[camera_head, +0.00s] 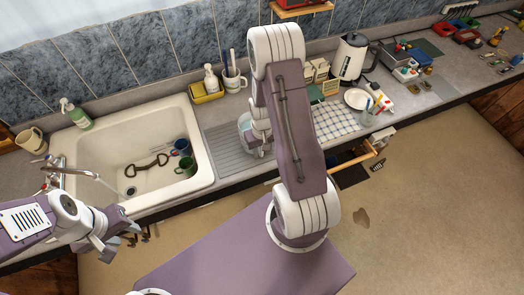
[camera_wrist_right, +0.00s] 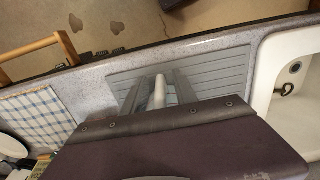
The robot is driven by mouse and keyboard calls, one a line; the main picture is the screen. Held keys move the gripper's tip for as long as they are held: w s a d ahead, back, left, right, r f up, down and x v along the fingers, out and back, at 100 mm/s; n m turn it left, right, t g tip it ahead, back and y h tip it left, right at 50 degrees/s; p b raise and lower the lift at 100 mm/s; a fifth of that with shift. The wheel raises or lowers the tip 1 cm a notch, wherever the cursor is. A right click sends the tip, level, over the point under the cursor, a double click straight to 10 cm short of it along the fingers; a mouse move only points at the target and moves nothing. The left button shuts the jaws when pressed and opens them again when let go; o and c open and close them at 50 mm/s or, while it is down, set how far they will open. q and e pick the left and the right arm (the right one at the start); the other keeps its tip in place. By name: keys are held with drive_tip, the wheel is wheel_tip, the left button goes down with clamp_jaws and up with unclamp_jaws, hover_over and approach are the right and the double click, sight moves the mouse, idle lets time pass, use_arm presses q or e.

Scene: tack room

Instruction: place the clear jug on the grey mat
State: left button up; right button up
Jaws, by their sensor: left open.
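A pale, see-through vessel, seemingly the clear jug (camera_head: 244,122), stands at the back of the ribbed grey mat (camera_head: 226,160), right of the sink. My right arm hides much of it, so I cannot tell whether it rests on the mat. My right gripper (camera_head: 262,145) is low over the mat, mostly hidden by its arm. In the right wrist view its fingers (camera_wrist_right: 157,92) show over the mat (camera_wrist_right: 220,72), with a pale upright piece between them; I cannot tell if they grip it. My left gripper (camera_head: 128,232) is open and empty in front of the sink.
The white sink (camera_head: 95,150) left of the mat holds mugs (camera_head: 184,165) and a brown strap-like item. A yellow caddy (camera_head: 206,92) and a utensil cup (camera_head: 234,82) stand behind the mat. A checked cloth (camera_head: 335,120), glass of sticks (camera_head: 370,115) and kettle (camera_head: 352,60) are to the right.

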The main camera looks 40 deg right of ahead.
drive_tip(key=shift+w+r, duration=0.1)
drive_tip(key=shift+r, duration=0.2)
wheel_tip(320, 180, up, 12)
drive_tip(key=shift+f+b, duration=0.1)
drive_tip(key=shift+b, duration=0.9)
drive_tip(key=s+a+r+n+t, duration=0.1)
drive_tip(key=s+a, duration=0.3)
drive_tip(key=a, duration=0.2)
drive_tip(key=s+a+n, duration=0.1)
drive_tip(key=s+a, duration=0.2)
drive_tip(key=a, duration=0.4)
wheel_tip(320, 180, down, 12)
drive_tip(key=d+b, duration=0.1)
drive_tip(key=b, duration=1.1)
drive_tip(key=shift+w+f, duration=0.15)
